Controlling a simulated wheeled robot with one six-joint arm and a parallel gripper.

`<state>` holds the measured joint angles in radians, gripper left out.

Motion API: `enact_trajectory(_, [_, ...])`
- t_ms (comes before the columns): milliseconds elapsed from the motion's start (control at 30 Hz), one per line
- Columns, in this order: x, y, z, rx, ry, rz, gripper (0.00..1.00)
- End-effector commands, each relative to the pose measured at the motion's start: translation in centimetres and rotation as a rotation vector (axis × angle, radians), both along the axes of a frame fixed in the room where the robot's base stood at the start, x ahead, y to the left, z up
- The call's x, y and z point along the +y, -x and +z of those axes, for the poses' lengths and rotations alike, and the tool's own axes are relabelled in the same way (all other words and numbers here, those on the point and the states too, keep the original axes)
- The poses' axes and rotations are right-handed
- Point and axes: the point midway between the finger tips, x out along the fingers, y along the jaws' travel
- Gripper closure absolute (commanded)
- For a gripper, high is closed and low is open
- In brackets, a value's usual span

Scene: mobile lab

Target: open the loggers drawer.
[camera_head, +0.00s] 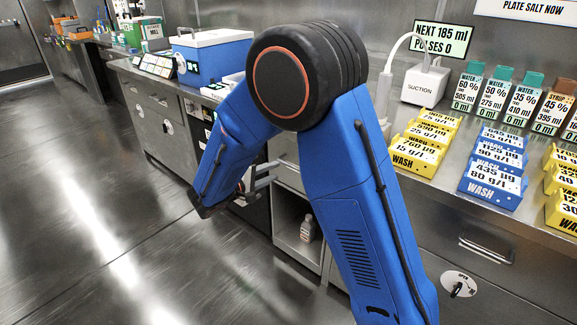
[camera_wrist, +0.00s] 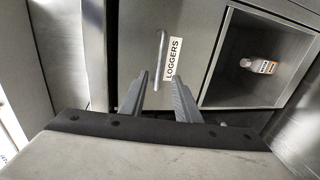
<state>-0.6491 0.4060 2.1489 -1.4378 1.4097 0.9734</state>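The loggers drawer (camera_wrist: 200,25) has a grey metal front with a "LOGGERS" label (camera_wrist: 173,60) and a slim bar handle (camera_wrist: 160,58). Its front looks shut. In the head view my arm hides part of the drawer area. My gripper (camera_wrist: 160,78) is open, its two dark fingers apart and pointing at the drawer front. The handle lies just beyond the fingertips, roughly in line with the gap between them. I see nothing between the fingers, and contact with the handle cannot be made out. In the head view my gripper (camera_head: 268,176) is in front of the cabinet.
An open compartment (camera_wrist: 240,90) adjoins the drawer, with a small bottle (camera_wrist: 258,66) inside. The bench above holds yellow wash racks (camera_head: 418,155), blue wash racks (camera_head: 490,182), a suction unit (camera_head: 425,85) and a blue cooler box (camera_head: 205,60). The floor at left is clear.

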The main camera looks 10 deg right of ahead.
Motion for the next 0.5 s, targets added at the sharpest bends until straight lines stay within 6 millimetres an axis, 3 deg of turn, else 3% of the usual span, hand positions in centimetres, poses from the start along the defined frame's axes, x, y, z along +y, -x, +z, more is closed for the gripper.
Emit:
enact_trajectory(300, [-4.6,-3.2,-1.1,0.0,0.001,-0.004,0.7])
enact_trajectory(500, [-6.5,-4.7,-1.7,0.0,0.0,-0.002,0.7])
